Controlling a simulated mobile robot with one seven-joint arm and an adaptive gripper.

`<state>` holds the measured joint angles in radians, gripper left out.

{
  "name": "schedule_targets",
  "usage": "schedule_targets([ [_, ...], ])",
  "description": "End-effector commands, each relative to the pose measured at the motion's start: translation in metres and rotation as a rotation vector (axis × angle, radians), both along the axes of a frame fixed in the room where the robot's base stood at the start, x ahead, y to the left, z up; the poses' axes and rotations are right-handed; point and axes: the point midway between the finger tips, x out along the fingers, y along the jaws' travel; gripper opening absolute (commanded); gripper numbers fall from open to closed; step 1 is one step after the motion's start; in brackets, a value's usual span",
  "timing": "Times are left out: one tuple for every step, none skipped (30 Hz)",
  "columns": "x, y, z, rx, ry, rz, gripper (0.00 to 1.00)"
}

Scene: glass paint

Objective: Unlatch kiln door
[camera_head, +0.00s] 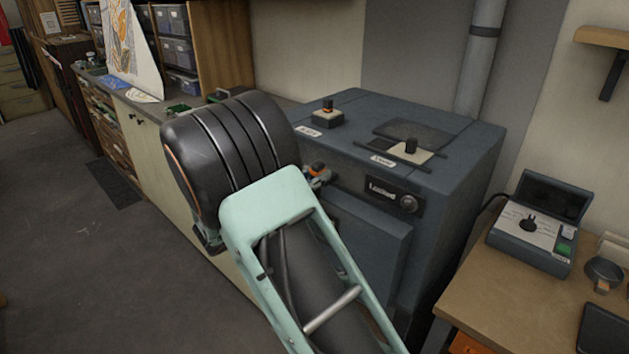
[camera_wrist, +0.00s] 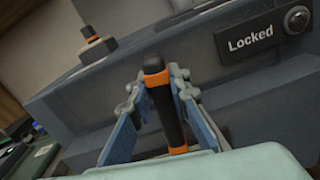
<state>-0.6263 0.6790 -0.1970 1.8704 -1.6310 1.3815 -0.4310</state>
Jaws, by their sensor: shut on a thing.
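The kiln (camera_head: 440,165) is a dark grey box-shaped unit behind my arm. Its front carries a "Locked" plate (camera_head: 387,192) with a round grey lamp beside it; the plate also shows at the upper right of the wrist view (camera_wrist: 252,42). A black latch handle (camera_wrist: 158,88) with orange bands stands upright at the kiln front in the wrist view. My gripper (camera_wrist: 158,82) is shut on this handle, with a finger on either side. In the head view my gripper (camera_head: 317,175) is partly hidden behind my arm, which also covers part of the kiln front.
On the kiln top are a black-and-orange knob (camera_head: 327,114) and a lever on a pale plate (camera_head: 411,150). A control box (camera_head: 535,225) sits on the wooden table (camera_head: 490,300) at right. A cabinet run (camera_head: 150,150) stands left, with open floor (camera_head: 90,260) before it.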

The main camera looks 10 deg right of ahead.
Motion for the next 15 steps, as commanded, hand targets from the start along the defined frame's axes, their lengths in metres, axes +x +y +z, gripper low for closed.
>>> schedule_targets([
  [-0.001, 0.000, -0.006, 0.024, -0.032, 0.001, 0.00],
  [-0.002, -0.001, -0.007, 0.039, -0.052, 0.001, 0.00],
  [-0.003, -0.002, -0.008, 0.060, -0.081, 0.001, 0.00],
  [-0.004, -0.002, -0.008, 0.076, -0.104, 0.001, 0.00],
  [-0.005, -0.003, -0.009, 0.092, -0.126, 0.001, 0.00],
  [-0.006, -0.004, -0.010, 0.115, -0.157, 0.001, 0.00],
  [-0.007, -0.004, -0.010, 0.132, -0.181, 0.001, 0.00],
  [-0.008, -0.005, -0.011, 0.148, -0.203, 0.001, 0.00],
  [-0.009, -0.006, -0.012, 0.171, -0.234, 0.001, 0.00],
  [-0.010, -0.007, -0.013, 0.188, -0.257, 0.001, 0.00],
  [-0.011, -0.007, -0.013, 0.205, -0.280, 0.001, 0.00],
  [-0.012, -0.008, -0.014, 0.227, -0.311, 0.001, 0.00],
  [-0.013, -0.009, -0.015, 0.243, -0.335, 0.001, 0.00],
  [-0.014, -0.009, -0.015, 0.261, -0.359, 0.001, 0.00],
  [-0.015, -0.010, -0.016, 0.283, -0.389, 0.001, 0.00],
])
